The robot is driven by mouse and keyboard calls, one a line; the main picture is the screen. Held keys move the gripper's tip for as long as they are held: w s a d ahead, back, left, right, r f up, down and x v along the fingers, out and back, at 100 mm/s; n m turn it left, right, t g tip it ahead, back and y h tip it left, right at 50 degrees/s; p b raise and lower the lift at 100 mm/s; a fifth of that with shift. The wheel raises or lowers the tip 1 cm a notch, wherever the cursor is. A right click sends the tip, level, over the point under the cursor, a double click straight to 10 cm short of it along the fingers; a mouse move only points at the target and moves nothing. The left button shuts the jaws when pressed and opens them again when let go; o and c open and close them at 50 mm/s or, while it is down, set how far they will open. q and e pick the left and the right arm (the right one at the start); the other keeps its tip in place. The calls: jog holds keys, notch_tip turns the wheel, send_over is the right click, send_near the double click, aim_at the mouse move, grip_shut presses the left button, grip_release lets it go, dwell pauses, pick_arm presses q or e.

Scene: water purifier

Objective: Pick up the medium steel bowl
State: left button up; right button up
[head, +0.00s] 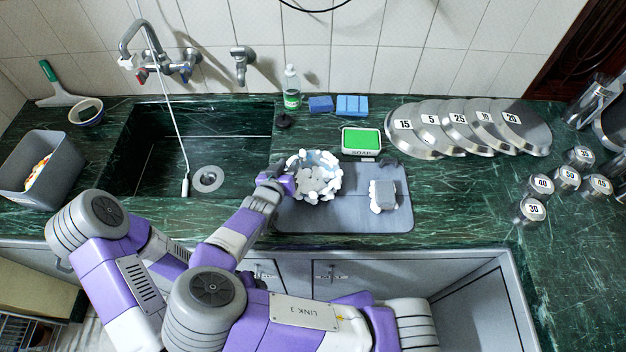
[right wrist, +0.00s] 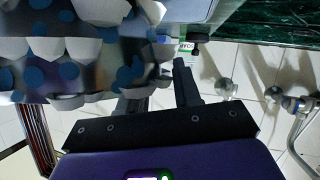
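A round bowl (head: 316,178), largely covered in white foam, sits on the grey mat (head: 292,217) right of the sink. Bluish patches show on its wall, which fills the upper left of the right wrist view (right wrist: 75,75). My right gripper (head: 287,183) is at the bowl's left rim in the head view. In the right wrist view its fingers (right wrist: 160,95) stand apart, one beside the bowl and the other partly hidden behind foam. I cannot tell whether they touch the rim.
A foamy block (head: 383,195) lies on the mat's right side. A green-topped soap box (head: 362,141) stands behind it. Steel lids (head: 460,130) and numbered canisters (head: 567,179) are to the right. The sink (head: 150,155), with its tap (head: 150,50), is left.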

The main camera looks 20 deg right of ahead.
grip_shut()
jog(key=shift+r, duration=0.1)
